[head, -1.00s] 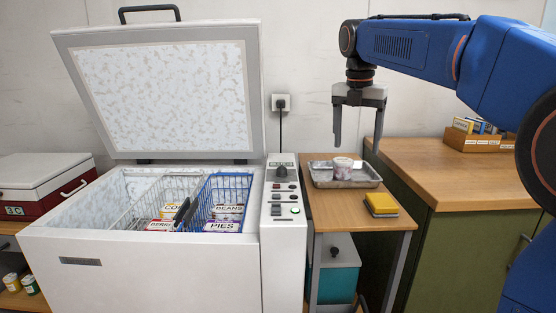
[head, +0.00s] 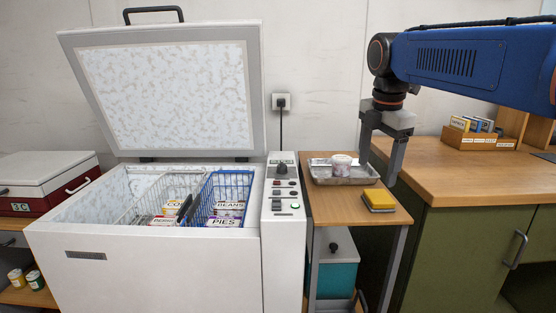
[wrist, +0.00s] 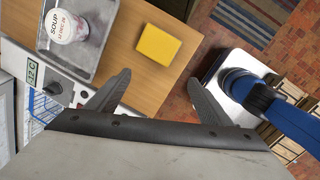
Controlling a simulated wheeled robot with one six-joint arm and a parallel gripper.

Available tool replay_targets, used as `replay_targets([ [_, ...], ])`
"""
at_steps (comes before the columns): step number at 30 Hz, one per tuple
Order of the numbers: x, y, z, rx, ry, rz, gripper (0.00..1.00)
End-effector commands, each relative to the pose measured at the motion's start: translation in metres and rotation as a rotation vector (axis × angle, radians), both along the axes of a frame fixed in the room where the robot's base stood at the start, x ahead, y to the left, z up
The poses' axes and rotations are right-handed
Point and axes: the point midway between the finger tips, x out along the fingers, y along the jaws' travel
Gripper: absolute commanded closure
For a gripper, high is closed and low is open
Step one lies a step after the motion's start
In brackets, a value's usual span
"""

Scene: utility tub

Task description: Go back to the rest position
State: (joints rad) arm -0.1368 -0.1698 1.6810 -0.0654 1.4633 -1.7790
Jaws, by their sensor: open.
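My gripper (head: 380,165) hangs with its fingers down, above and beside the right edge of the small wooden side table (head: 335,208). It is open and empty, its fingers apart in the wrist view (wrist: 157,92). A white tub labelled SOUP (wrist: 68,20) stands in a metal tray (wrist: 98,48); in the head view the tub (head: 341,166) and tray (head: 322,178) sit on the side table behind and left of the fingers. A yellow sponge-like block (head: 378,199) lies near the front right corner of that table.
An open chest freezer (head: 150,270) with its lid (head: 165,95) raised holds wire baskets (head: 232,187) of labelled packs. A control panel (head: 285,190) is beside it. A wooden counter (head: 460,180) with a box of cards (head: 478,138) stands right. A red and white cooler (head: 45,180) is left.

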Motion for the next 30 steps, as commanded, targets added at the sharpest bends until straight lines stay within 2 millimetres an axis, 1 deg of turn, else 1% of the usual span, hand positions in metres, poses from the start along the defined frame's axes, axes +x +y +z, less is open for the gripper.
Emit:
replay_targets([
  [1,-0.016,-0.005,-0.007,0.018,-0.014,-0.083,0.27],
  [3,-0.035,-0.011,-0.018,0.05,-0.037,-0.214,0.27],
  [5,-0.051,-0.015,-0.029,0.078,-0.055,-0.327,0.27],
  [11,-0.104,-0.027,-0.071,0.182,-0.108,-0.702,0.27],
  [17,-0.157,-0.037,-0.119,0.299,-0.153,-1.076,0.27],
  [21,-0.192,-0.042,-0.158,0.39,-0.176,-1.336,0.27],
  [24,-0.214,-0.045,-0.185,0.455,-0.189,-1.51,0.27],
  [27,-0.232,-0.047,-0.208,0.511,-0.196,-1.652,0.27],
  [30,-0.244,-0.048,-0.225,0.551,-0.2,-1.754,0.27],
])
